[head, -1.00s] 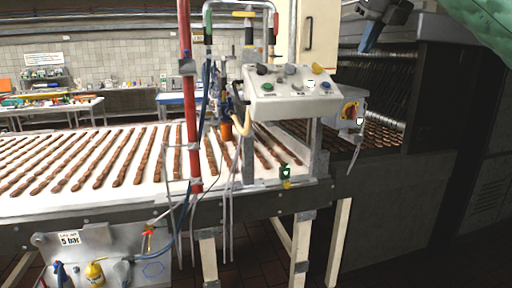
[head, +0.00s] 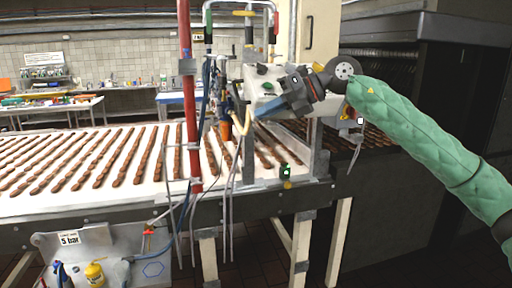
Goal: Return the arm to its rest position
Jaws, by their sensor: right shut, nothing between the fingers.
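My right arm, in a green quilted sleeve, comes in from the right edge of the head view. Its dark gripper (head: 262,108) points left, in front of the control panel (head: 258,78) with its knobs and buttons. The gripper is shut and holds nothing. The arm hides much of the panel's right half. I cannot tell whether the gripper touches the panel. My left gripper is not in view.
A white conveyor (head: 120,190) with rows of brown bars runs across the left. A red post (head: 186,110), hoses and metal frames stand close to the gripper. A valve plate (head: 120,262) hangs at lower left. The dark floor at lower right is clear.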

